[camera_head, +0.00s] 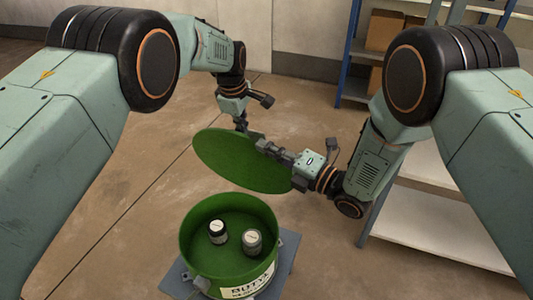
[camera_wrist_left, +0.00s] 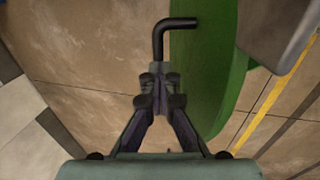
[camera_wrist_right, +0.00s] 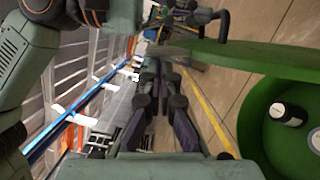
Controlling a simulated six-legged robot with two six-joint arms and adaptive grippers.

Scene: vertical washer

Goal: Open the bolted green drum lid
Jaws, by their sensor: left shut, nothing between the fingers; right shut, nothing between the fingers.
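The round green lid (camera_head: 228,165) is off the drum, held up tilted behind and above it. The green drum (camera_head: 188,236) stands open, with two small capped jars (camera_head: 252,241) inside. My left gripper (camera_head: 241,124) is shut at the lid's far edge. In the left wrist view its fingertips (camera_wrist_left: 160,82) are together, with a black bent rod (camera_wrist_left: 160,38) just beyond them beside the lid (camera_wrist_left: 215,75). My right gripper (camera_head: 264,147) is shut in front of the lid's face. In the right wrist view its fingertips (camera_wrist_right: 157,77) are together near the lid's edge (camera_wrist_right: 265,60). Contact with the lid is unclear.
The drum stands on a small grey stand (camera_head: 289,252). A shelf rack (camera_head: 430,215) with pale shelves is at the right, and cardboard boxes (camera_head: 384,30) are on blue-framed shelving at the back. The brown floor at the left is clear.

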